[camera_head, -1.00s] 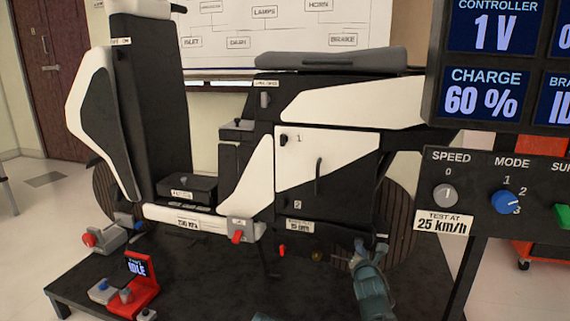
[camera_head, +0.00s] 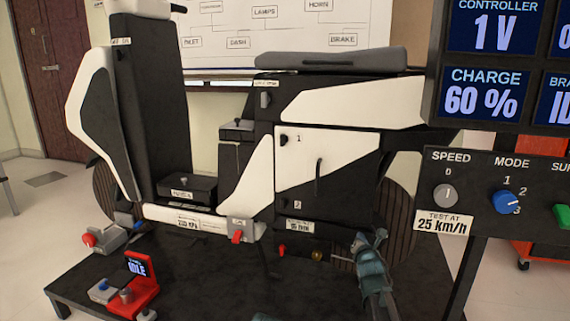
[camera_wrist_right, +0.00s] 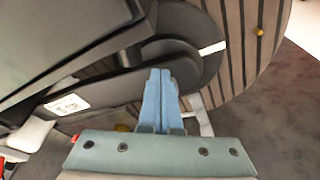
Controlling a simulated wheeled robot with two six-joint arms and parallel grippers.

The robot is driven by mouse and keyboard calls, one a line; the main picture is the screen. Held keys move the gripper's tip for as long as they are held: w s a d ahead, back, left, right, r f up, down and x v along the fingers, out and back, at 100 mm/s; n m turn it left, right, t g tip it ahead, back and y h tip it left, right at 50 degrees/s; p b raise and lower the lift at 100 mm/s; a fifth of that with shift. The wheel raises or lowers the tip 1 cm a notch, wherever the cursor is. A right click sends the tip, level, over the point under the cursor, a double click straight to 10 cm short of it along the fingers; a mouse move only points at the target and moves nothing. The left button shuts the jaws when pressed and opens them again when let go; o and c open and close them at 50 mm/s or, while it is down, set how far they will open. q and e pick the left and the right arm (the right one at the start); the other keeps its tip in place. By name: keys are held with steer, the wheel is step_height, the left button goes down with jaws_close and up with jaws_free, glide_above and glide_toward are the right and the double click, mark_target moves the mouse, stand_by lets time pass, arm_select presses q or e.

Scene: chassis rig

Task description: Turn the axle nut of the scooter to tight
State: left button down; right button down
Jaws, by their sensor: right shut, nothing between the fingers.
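The black and white scooter (camera_head: 330,155) stands on a dark platform. Its rear wheel (camera_head: 398,222) is partly behind my right arm; the wheel also shows in the right wrist view (camera_wrist_right: 240,70). My right gripper (camera_head: 370,238) is beside the lower part of this wheel. In the right wrist view its blue fingers (camera_wrist_right: 160,75) are together and empty, pointing at a dark rounded part (camera_wrist_right: 175,55) over the wheel. A white strip shows on that part's right edge. I cannot pick out the axle nut for sure; the fingers may hide it. My left gripper does not show clearly.
A red lever (camera_head: 282,251) and a yellow knob (camera_head: 317,255) sit low on the scooter's side, left of my right gripper. A red device reading IDLE (camera_head: 140,285) stands on the platform (camera_head: 210,285). A control panel (camera_head: 485,190) stands at right.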

steer(key=shift+r, duration=0.1)
steer(key=shift+r+p, duration=0.35)
steer(key=shift+p, duration=0.05)
steer(key=shift+s, duration=0.1)
steer(key=v, duration=0.3)
steer(key=f+v, duration=0.1)
steer(key=v, duration=0.1)
steer(key=shift+s+a, duration=0.4)
steer(key=shift+d+f, duration=0.1)
